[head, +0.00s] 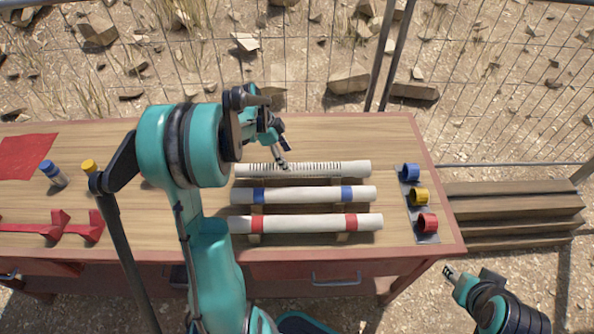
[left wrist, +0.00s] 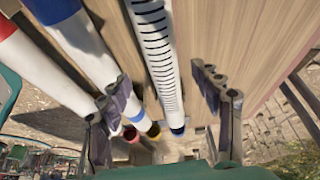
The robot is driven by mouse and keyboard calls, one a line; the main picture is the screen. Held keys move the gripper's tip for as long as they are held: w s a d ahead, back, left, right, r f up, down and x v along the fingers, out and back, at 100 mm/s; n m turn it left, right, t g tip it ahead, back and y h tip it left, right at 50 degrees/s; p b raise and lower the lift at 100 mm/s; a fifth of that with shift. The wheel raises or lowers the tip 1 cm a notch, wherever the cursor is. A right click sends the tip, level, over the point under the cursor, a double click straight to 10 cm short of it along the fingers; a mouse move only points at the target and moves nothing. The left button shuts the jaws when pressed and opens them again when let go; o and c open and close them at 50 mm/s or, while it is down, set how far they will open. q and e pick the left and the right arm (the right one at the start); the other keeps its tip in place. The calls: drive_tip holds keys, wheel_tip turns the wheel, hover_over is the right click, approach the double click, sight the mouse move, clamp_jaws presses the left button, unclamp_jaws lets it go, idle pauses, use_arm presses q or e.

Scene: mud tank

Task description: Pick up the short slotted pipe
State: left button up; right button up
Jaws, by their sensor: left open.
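The slotted pipe (head: 345,169), white with a row of dark slots, lies across the table behind two banded pipes. My left gripper (head: 281,160) is over it, left of its middle. In the left wrist view the slotted pipe (left wrist: 155,45) runs between the two spread fingers of my left gripper (left wrist: 165,92), which is open and empty. I cannot tell how far the fingertips are above the pipe. My right gripper (head: 449,272) is off the table's front right corner, too small to tell if open.
A blue-banded pipe (head: 310,194) and a red-banded pipe (head: 310,223) lie in front, parallel, on wooden supports. Blue (head: 409,172), yellow (head: 419,197) and red rings (head: 427,222) stand at the right. Red brackets (head: 55,225) and capped bottles (head: 54,174) are left. The table behind the slotted pipe is clear.

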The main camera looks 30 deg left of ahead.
sight(295, 166)
use_arm(q)
drive_tip(key=shift+w+f, duration=0.15)
drive_tip(key=shift+f, duration=0.3)
drive_tip(key=shift+b+x, duration=0.5)
drive_tip(key=shift+x, duration=0.45)
drive_tip(key=x, duration=0.1)
drive_tip(key=b+x, duration=0.1)
drive_tip(key=x, duration=0.1)
drive_tip(key=b+x, duration=0.1)
drive_tip(key=x, duration=0.1)
drive_tip(key=shift+w+d, duration=0.3)
drive_tip(key=shift+d, duration=0.1)
drive_tip(key=shift+r, duration=0.1)
clamp_jaws()
